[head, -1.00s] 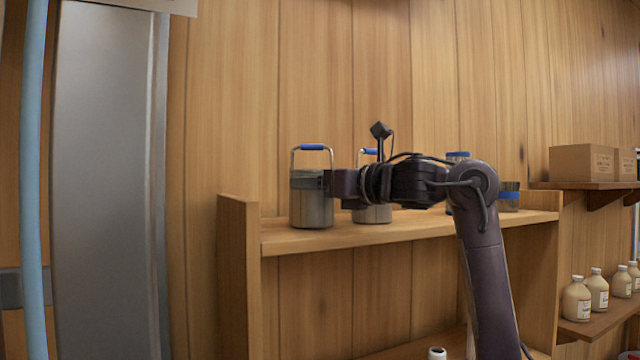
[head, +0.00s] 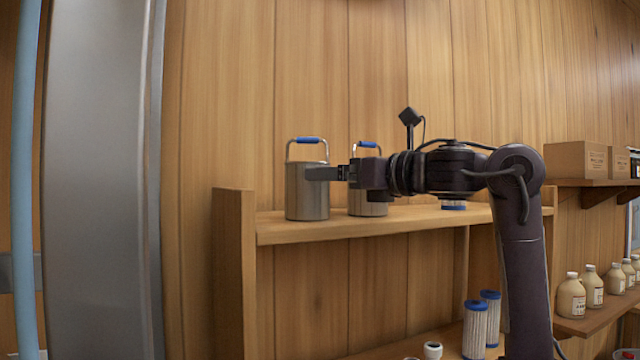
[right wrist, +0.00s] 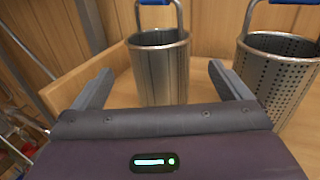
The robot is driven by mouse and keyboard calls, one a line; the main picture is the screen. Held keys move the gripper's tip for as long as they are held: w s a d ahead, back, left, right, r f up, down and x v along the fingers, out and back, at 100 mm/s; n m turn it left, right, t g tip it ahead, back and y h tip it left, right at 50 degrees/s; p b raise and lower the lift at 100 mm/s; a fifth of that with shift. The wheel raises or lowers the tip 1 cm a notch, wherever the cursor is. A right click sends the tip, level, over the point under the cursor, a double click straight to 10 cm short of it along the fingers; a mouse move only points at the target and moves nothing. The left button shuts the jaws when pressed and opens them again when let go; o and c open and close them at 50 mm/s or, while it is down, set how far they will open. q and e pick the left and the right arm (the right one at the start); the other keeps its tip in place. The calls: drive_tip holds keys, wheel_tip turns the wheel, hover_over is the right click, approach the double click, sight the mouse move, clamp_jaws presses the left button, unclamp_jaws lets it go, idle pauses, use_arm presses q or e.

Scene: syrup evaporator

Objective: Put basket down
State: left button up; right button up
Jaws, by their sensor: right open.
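A metal basket (head: 307,196) with a blue-topped handle stands upright on the upper wooden shelf (head: 400,220), near its left end. It also shows in the right wrist view (right wrist: 160,70), between the spread fingers. My right gripper (head: 318,173) is open, its fingers at the basket's upper body in the head view; I cannot tell whether they touch it. The right gripper's fingers (right wrist: 158,85) are wide apart in the wrist view. A second, perforated basket (head: 366,203) with a blue handle stands to the right, partly hidden by my gripper. My left gripper is not in view.
White filter cartridges (head: 475,330) with blue caps stand on the lower shelf. Bottles (head: 571,296) and cardboard boxes (head: 577,160) are on shelves at right. The shelf's left side panel (head: 233,270) rises beside the basket. A grey metal column (head: 100,180) stands at left.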

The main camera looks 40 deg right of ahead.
drive_tip(key=s, duration=0.6)
drive_tip(key=shift+d, duration=0.25)
idle(0.3)
